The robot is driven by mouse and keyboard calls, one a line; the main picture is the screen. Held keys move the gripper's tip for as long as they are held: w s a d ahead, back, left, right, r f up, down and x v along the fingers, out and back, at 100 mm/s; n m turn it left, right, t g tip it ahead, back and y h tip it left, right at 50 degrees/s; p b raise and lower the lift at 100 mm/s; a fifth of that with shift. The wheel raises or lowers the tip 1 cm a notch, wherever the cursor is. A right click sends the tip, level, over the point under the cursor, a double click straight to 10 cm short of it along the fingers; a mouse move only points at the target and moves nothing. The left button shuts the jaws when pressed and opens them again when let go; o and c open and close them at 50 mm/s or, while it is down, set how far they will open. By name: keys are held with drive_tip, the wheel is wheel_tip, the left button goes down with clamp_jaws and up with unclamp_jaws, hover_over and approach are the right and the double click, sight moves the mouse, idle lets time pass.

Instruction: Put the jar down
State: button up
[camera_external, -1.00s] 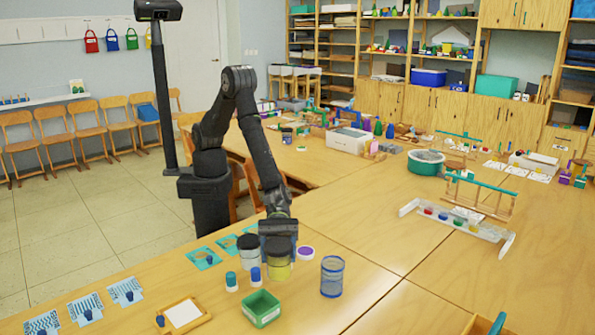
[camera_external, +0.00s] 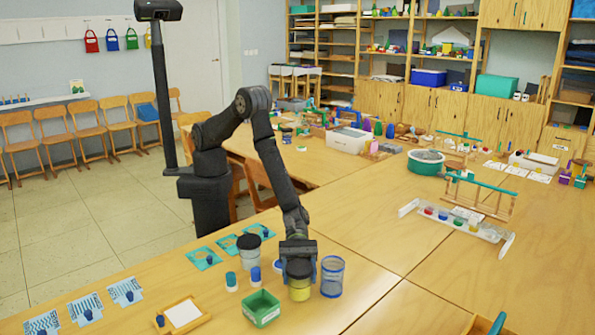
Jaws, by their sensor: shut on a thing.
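The jar (camera_external: 299,291) is clear with yellow contents and a dark lid, and it is upright. My gripper (camera_external: 298,263) is above it, pointing down and shut on its top. The jar's base is low over the wooden table (camera_external: 385,312); I cannot tell if it touches. Another jar (camera_external: 249,254) with a dark lid stands to the left, behind.
A small round purple-and-white item (camera_external: 278,267) is partly hidden behind my gripper. The table is clear to the right of the mesh cup.

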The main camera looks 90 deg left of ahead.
drive_tip(key=shift+f, duration=0.1)
drive_tip(key=o, duration=1.2)
drive_tip(key=shift+c, duration=0.2)
drive_tip(key=shift+a+r, duration=0.1)
drive_tip(key=shift+r, duration=0.1)
drive_tip(key=v, duration=1.1)
drive_tip(key=shift+a+r, duration=0.15)
drive_tip(key=shift+a, duration=0.25)
drive_tip(key=shift+s, duration=0.1)
